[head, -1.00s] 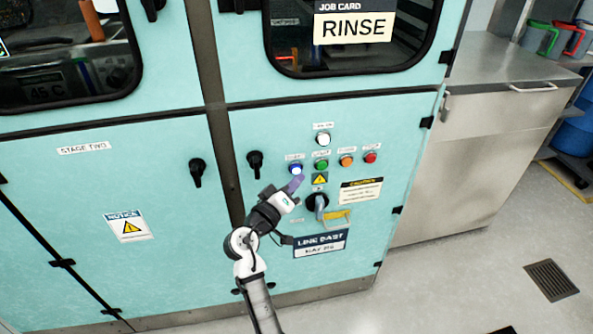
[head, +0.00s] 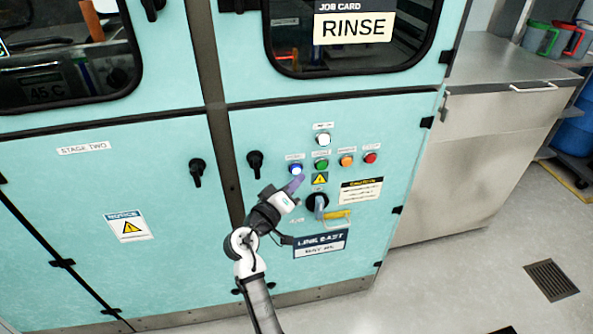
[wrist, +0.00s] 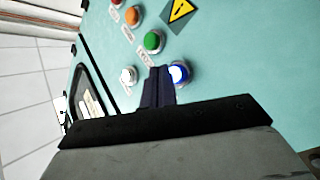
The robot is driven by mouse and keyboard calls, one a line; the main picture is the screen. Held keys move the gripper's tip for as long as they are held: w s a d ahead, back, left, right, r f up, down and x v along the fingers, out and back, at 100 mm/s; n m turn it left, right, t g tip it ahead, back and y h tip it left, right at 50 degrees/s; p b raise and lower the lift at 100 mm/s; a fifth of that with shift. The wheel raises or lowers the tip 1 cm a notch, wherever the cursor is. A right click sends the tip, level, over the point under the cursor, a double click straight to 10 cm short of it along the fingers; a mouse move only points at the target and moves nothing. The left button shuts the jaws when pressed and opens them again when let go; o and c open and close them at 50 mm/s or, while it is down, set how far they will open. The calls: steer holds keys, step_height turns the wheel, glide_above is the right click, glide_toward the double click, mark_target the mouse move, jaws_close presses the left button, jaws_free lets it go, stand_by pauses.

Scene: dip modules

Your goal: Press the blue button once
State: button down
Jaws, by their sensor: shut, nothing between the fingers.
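The blue button (head: 296,169) is at the left end of a row of buttons on the teal cabinet panel, and its face looks bright. My gripper (head: 297,182) is shut and empty, with its tips just below the blue button in the head view. In the wrist view the blue button (wrist: 179,72) shows right beside the closed fingertips (wrist: 158,75), partly covered by them. I cannot tell whether the fingertips touch it.
Beside it are a green button (head: 321,164), an orange button (head: 346,160) and a red button (head: 370,157). A white button (head: 323,139) sits above the green one. A rotary switch (head: 316,202) and a yellow padlock-like part (head: 337,214) are below.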

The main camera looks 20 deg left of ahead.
stand_by(0.3)
steer(key=shift+w+a, duration=0.25)
steer(key=shift+w, duration=0.1)
steer(key=shift+w+a+b, duration=0.25)
steer(key=shift+w+b, duration=0.1)
steer(key=shift+b, duration=0.1)
stand_by(0.6)
steer(key=shift+s+d, duration=0.1)
steer(key=shift+s, duration=0.05)
steer(key=shift+s+d, duration=0.4)
steer(key=shift+s, duration=0.15)
steer(key=s+d, duration=0.1)
steer(key=s, duration=0.1)
steer(key=s+d, duration=0.1)
steer(key=s, duration=0.1)
steer(key=shift+d, duration=0.4)
steer(key=shift+d, duration=0.1)
stand_by(0.8)
